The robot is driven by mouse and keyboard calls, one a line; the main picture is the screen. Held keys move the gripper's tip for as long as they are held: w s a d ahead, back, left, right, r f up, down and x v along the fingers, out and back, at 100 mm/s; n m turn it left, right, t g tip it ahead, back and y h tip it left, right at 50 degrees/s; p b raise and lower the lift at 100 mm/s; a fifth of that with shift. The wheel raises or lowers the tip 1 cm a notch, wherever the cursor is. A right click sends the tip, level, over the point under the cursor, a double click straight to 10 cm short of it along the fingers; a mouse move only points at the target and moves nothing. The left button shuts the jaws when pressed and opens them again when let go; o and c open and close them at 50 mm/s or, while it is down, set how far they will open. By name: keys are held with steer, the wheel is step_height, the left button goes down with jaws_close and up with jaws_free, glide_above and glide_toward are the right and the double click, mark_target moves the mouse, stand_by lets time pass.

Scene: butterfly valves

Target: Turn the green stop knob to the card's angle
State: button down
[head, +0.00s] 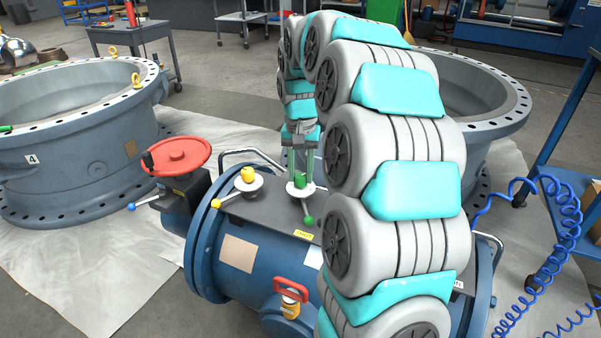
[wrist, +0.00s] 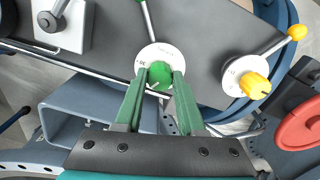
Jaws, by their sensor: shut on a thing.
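The green stop knob (head: 300,181) sits on a pale round dial on top of the blue valve body. In the wrist view the green knob (wrist: 160,73) lies between my two green fingers, with a white mark on its face. My gripper (head: 301,170) comes down from above and is shut on this knob. A lever with a green ball end (head: 309,221) points toward the front from the dial. The dial (wrist: 150,55) is partly covered by the fingers, and its markings are too small to read. I cannot make out the card's angle.
A yellow knob (head: 248,175) with its own lever stands left of the green one. A red handwheel (head: 177,156) is further left, and a red handle (head: 292,289) is at the front. A grey lever (wrist: 50,20) is on the plate's other side. Metal rails flank the plate.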

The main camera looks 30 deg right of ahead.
mark_target(301, 175)
steer(key=n, duration=0.5)
steer(key=shift+n, duration=0.3)
steer(key=n+p, duration=0.1)
steer(key=n, duration=0.4)
steer(key=shift+d+n, duration=0.1)
steer(key=shift+n, duration=0.3)
steer(key=c, duration=0.5)
jaws_free()
step_height(301, 175, up, 7)
steer(key=shift+f, duration=0.1)
steer(key=shift+r, duration=0.5)
